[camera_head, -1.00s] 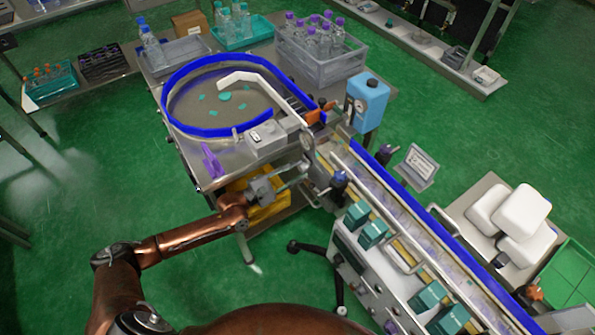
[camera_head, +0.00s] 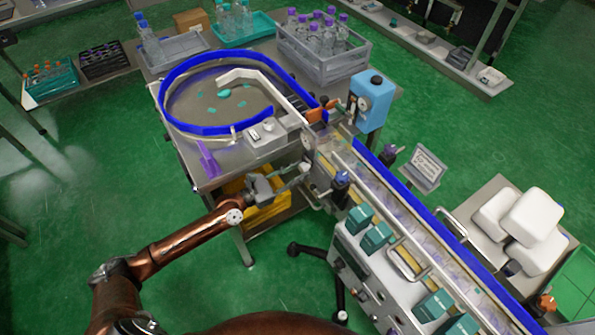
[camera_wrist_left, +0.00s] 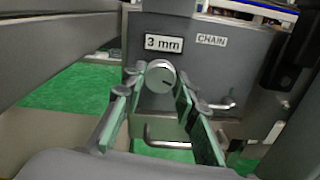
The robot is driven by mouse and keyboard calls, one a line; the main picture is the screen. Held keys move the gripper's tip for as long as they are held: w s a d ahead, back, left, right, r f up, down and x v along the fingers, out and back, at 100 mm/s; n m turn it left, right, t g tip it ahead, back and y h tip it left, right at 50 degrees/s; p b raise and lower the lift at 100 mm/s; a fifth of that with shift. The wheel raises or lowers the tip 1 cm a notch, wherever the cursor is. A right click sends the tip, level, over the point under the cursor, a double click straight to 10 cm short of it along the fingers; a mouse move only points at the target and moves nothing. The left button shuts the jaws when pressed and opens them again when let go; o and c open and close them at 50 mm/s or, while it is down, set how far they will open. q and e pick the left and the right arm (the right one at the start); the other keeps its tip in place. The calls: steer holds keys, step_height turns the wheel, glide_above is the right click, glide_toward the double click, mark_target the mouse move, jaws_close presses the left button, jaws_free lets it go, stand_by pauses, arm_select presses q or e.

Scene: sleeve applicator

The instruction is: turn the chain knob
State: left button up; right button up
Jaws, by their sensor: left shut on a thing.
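The chain knob (camera_wrist_left: 160,77) is a round, pale grey knob with a dark mark on its face. It sits on a grey panel (camera_wrist_left: 215,70) labelled "3 mm" and "CHAIN" in the left wrist view. My left gripper (camera_wrist_left: 160,88) has one green-padded finger on each side of the knob and is shut on it. My right gripper is in neither view.
A round turntable with a blue rim (camera_head: 185,130) stands behind my left gripper. The conveyor (camera_head: 400,205) runs to the lower right, with a control cabinet (camera_head: 365,280) in front. A yellow bin (camera_head: 262,212) sits below the gripper. Green floor is open at left.

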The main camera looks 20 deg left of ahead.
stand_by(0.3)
arm_select(q)
steer(key=o, duration=1.1)
steer(key=shift+o, duration=0.2)
steer(key=shift+s+a, duration=0.15)
steer(key=shift+s, duration=0.35)
steer(key=v, duration=1.1)
steer(key=shift+a, duration=0.2)
